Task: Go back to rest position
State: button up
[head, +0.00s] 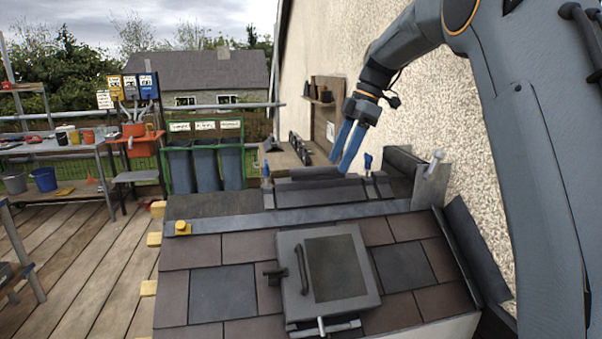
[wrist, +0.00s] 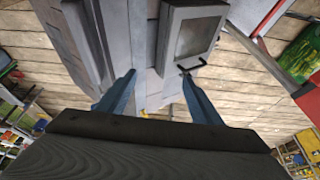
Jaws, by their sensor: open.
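My gripper (head: 341,163) hangs near the pale wall above the far part of the small roof, its two blue fingers pointing down. In the wrist view the blue fingers (wrist: 158,76) are spread apart with nothing held between them. My arm reaches in from the upper right of the head view. The tiled roof (head: 222,293) lies below, with red-brown and dark grey tiles. A grey roof hatch (head: 288,245) with a dark pane sits shut on it; it also shows in the wrist view (wrist: 207,18), beyond the fingers.
The rough wall (head: 430,110) borders the roof on the right. Blue-handled clamps (head: 367,161) stand near the ridge. Grey bins (head: 205,166) stand behind, and a workbench (head: 60,146) with pots is at left. The wooden deck (head: 85,255) is mostly clear.

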jog(key=s+d+f+m+h, duration=0.1)
jog(key=s+d+f+m, duration=0.2)
jog(key=s+f+m, duration=0.3)
jog(key=s+d+f+m+t+h, duration=0.1)
jog(key=s+f+m, duration=0.6)
jog(key=s, duration=0.8)
jog(key=s+d+f+m+h, duration=0.2)
jog(key=s+d+f+m, duration=0.3)
jog(key=s+f, duration=0.5)
jog(key=shift+s+f+m+t, duration=0.4)
jog(key=shift+f+m, duration=0.05)
jog(key=shift+m, duration=0.45)
jog(key=shift+d, duration=0.1)
